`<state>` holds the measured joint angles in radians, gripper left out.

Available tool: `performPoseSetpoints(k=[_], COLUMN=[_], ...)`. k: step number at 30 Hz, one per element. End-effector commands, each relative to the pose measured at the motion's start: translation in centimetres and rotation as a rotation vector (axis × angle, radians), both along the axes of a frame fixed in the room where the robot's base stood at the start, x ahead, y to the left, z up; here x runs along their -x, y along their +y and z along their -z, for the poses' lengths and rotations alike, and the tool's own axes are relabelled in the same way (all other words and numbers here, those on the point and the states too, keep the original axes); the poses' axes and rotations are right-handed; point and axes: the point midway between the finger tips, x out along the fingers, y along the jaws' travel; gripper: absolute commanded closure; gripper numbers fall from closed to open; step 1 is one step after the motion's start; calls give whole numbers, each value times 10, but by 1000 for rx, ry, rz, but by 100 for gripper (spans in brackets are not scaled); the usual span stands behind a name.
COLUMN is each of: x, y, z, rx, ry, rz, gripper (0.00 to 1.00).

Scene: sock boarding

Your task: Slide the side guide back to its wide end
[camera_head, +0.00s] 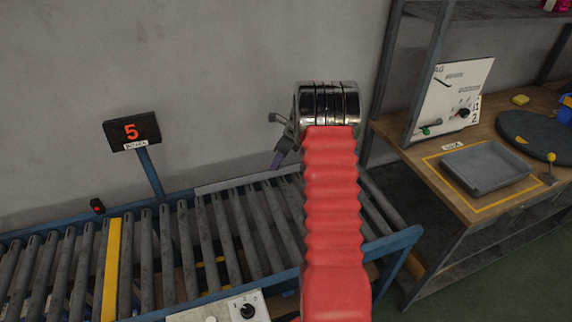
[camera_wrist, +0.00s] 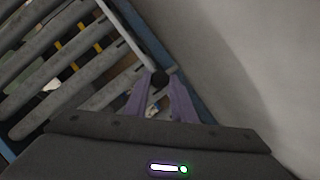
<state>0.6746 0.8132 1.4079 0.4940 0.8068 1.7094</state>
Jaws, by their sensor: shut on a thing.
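The side guide (camera_head: 245,180) is a pale grey rail along the wall side of the roller conveyor. In the wrist view the rail (camera_wrist: 126,36) runs down to a dark round knob (camera_wrist: 160,77). My gripper (camera_wrist: 159,90) has two purple fingers, one on each side of this knob, and is shut on it. In the head view my gripper (camera_head: 277,163) is at the conveyor's far edge, left of my red arm. My arm hides part of the rollers and the rail's right part; the knob cannot be made out there.
The conveyor has grey rollers (camera_head: 185,240), a yellow bar (camera_head: 111,270) and a blue frame (camera_head: 400,243). A display reading 5 (camera_head: 131,131) stands on a post behind it. A control box (camera_head: 247,308) is at the front. A workbench with a grey tray (camera_head: 485,168) stands to the right.

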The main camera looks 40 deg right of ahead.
Motion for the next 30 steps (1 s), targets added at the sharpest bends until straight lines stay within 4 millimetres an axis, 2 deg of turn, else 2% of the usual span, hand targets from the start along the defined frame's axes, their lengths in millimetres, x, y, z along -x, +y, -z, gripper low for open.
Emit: performPoseSetpoints(k=[1, 9, 10, 17, 26, 30], x=[-6, -9, -10, -9, -7, -5], y=[3, 4, 4, 4, 5, 3], z=[-1, -2, -2, -1, -2, -10], rx=[2, 6, 6, 5, 4, 5], ry=[-6, -10, -12, -8, -6, -7], rz=[-3, -5, -4, -6, -8, -8], gripper=[100, 100, 76, 60, 59, 59])
